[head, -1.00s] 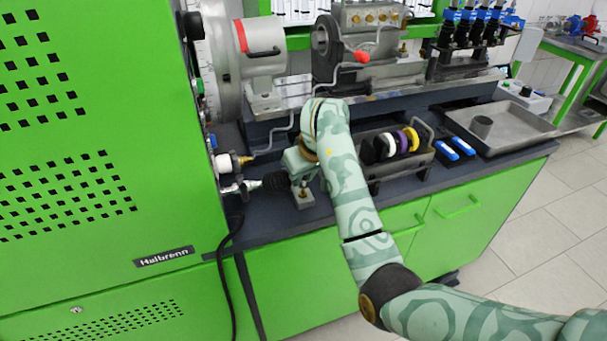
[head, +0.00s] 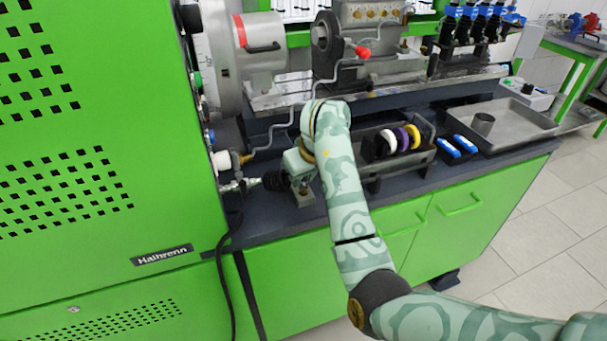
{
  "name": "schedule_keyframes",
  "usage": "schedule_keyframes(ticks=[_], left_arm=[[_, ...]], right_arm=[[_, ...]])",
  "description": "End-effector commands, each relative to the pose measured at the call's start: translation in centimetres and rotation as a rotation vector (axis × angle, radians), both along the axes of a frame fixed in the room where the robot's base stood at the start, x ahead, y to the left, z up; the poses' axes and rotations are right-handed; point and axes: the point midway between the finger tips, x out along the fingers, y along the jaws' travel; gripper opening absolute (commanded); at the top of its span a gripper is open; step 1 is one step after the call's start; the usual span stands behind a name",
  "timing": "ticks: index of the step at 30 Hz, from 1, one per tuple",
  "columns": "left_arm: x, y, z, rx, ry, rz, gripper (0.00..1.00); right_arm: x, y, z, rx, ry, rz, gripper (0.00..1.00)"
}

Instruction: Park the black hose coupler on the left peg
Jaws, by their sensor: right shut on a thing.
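A black ribbed piece (head: 274,180), which looks like the black hose coupler, lies roughly level in front of the green cabinet's right side. Its left end meets a silver fitting (head: 240,185) on the cabinet; I cannot tell whether they are locked together. My right gripper (head: 287,178) comes to the coupler from the right and is shut on it. The pale green wrist and forearm hide much of the jaws. A small grey block with a brass-coloured part (head: 303,195) stands just below the gripper. I cannot make out a left peg for certain. My left gripper is not in view.
A white-collared fitting (head: 224,161) sits just above the silver one. A black hose (head: 226,250) hangs down the cabinet front. A rack of coloured rings (head: 424,158), blue-and-white items (head: 465,145) and a metal tray (head: 530,135) occupy the bench to the right.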

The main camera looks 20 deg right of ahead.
Motion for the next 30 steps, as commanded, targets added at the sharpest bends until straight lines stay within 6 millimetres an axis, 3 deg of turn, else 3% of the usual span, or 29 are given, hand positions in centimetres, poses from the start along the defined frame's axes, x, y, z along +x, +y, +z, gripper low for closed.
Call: schedule_keyframes(ticks=[30], left_arm=[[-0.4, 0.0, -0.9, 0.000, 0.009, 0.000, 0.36]], right_arm=[[0.0, 0.0, -1.2, -0.001, 0.000, 0.001, 0.00]])
